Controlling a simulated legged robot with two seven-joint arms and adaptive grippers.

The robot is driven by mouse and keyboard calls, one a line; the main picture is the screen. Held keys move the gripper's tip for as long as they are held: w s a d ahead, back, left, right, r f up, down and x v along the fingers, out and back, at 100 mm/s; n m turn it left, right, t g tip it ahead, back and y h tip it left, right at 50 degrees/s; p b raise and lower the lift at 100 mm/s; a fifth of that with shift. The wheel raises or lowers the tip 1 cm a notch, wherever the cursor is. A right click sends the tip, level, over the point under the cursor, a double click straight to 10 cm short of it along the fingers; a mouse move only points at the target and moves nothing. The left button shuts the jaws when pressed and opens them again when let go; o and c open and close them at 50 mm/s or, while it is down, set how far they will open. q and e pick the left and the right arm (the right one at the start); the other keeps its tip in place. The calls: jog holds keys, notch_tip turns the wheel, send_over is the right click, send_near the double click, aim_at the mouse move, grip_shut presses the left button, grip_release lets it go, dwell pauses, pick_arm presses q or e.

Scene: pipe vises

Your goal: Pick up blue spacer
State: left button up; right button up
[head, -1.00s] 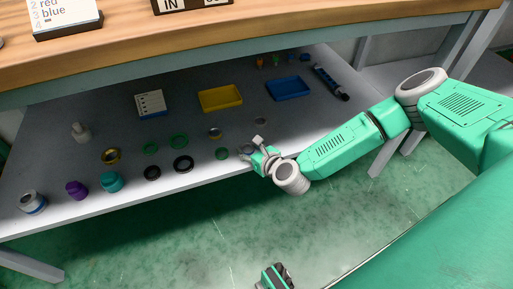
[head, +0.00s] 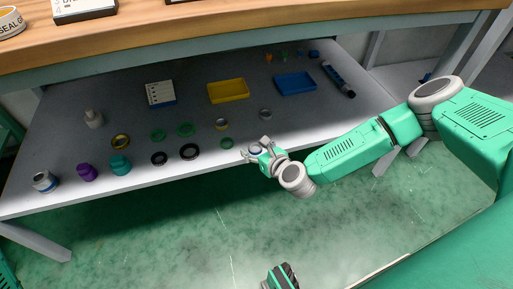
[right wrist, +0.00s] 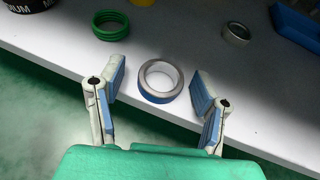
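The blue spacer (right wrist: 160,82) is a short ring with a silver-grey top and a blue lower side. It stands near the front edge of the grey lower shelf. My right gripper (right wrist: 158,84) is open, with one blue-padded finger on each side of the spacer and a gap on both sides. In the head view my right gripper (head: 259,149) is at the shelf's front edge, and the spacer (head: 254,150) shows small between its fingers. My left gripper is not in view.
Green rings (right wrist: 110,25) stand left of the spacer, and a silver ring (right wrist: 236,33) lies farther back. A yellow tray (head: 228,91) and a blue tray (head: 295,83) are deeper on the shelf (head: 330,115). The wooden tabletop (head: 250,28) overhangs above.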

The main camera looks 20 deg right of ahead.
jog(key=shift+f, duration=0.15)
jog(key=v, duration=1.2)
